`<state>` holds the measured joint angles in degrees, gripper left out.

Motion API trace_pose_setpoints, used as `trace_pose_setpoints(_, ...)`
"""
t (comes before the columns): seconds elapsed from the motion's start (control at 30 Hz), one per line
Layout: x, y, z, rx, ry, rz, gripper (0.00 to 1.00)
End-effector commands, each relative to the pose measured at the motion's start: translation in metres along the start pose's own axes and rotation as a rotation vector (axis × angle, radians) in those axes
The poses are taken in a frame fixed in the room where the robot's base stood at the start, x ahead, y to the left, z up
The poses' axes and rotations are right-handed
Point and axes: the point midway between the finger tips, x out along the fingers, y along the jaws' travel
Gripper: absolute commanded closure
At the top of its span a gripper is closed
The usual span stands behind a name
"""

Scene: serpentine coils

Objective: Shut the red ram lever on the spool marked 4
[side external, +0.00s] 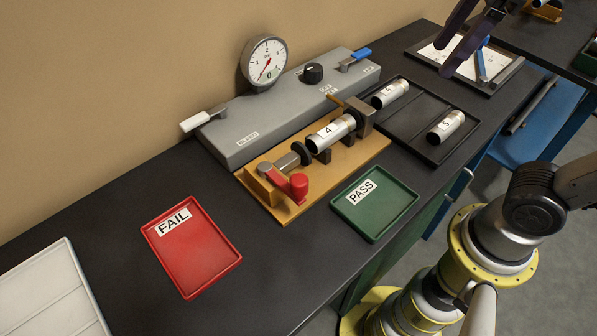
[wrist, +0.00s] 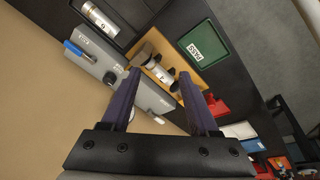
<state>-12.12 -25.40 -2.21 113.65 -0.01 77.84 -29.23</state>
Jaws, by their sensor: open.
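The spool marked 4 (side external: 332,133) is a silver cylinder lying in the orange fixture (side external: 370,152), between a dark block and a dark round ram end (side external: 301,153). I cannot tell if the ram end touches it. The red ram lever (side external: 292,187) is at the fixture's left end, its red grip toward the front. The spool also shows in the wrist view (wrist: 161,73), between my fingers in the picture; the lever is not clear there. My gripper (side external: 444,60) has purple fingers, is open and empty, and is above the back right, away from the lever.
A grey test box (side external: 240,147) with a gauge (side external: 264,62) and white and blue levers stands behind the fixture. A red FAIL tray (side external: 205,255) lies left, a green PASS tray (side external: 377,222) right. A dark rack (side external: 425,112) holds spools 5 and 6.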

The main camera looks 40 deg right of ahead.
Motion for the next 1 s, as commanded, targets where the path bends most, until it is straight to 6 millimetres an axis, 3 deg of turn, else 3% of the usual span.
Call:
trace_pose_setpoints(0.03, -0.006, -0.003, -0.024, -0.102, -0.019, -0.031, 0.39)
trace_pose_setpoints(0.17, -0.018, -0.020, -0.077, -0.349, -0.063, -0.099, 0.39)
trace_pose_setpoints(0.3, -0.016, -0.055, -0.131, -0.579, -0.105, -0.162, 0.39)
trace_pose_setpoints(0.5, 0.004, -0.115, -0.182, -0.774, -0.142, -0.213, 0.39)
trace_pose_setpoints(0.67, 0.018, -0.143, -0.186, -0.841, -0.175, -0.234, 0.39)
trace_pose_setpoints(0.83, 0.027, -0.147, -0.183, -0.847, -0.175, -0.235, 0.39)
trace_pose_setpoints(1.0, 0.054, -0.150, -0.175, -0.846, -0.177, -0.235, 0.39)
